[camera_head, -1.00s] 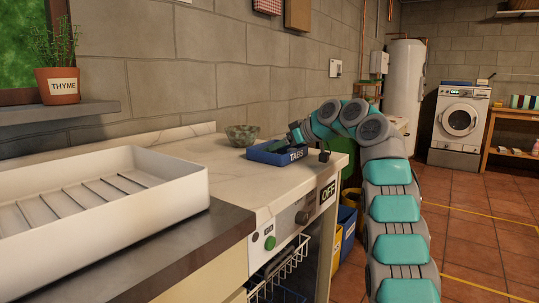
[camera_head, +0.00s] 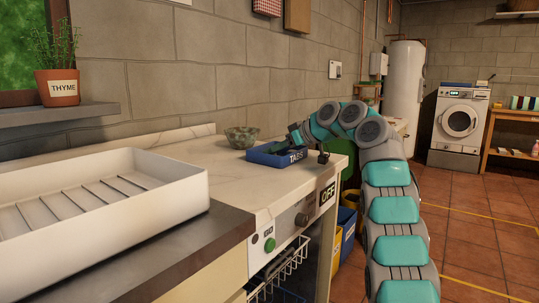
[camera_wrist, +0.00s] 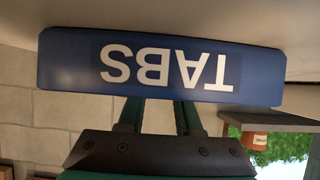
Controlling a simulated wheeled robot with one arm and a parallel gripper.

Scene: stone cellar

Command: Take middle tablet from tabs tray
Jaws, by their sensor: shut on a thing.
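The blue tabs tray (camera_head: 262,158) stands on the pale counter near its far right end. Its front wall with the TABS label shows upside down in the wrist view (camera_wrist: 70,65). My gripper (camera_head: 280,148) reaches down into the tray from the right. In the wrist view, my gripper's two dark green fingers (camera_wrist: 160,117) pass behind the tray's front wall, which hides their tips. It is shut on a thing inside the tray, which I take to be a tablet. I cannot see the tablets or tell which one it is.
A mottled bowl (camera_head: 241,138) stands just behind the tray, to its left. A white ribbed drainer tray (camera_head: 150,205) fills the near left counter. The pale counter (camera_head: 235,180) between them is clear. A stone wall (camera_head: 170,85) bounds the back.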

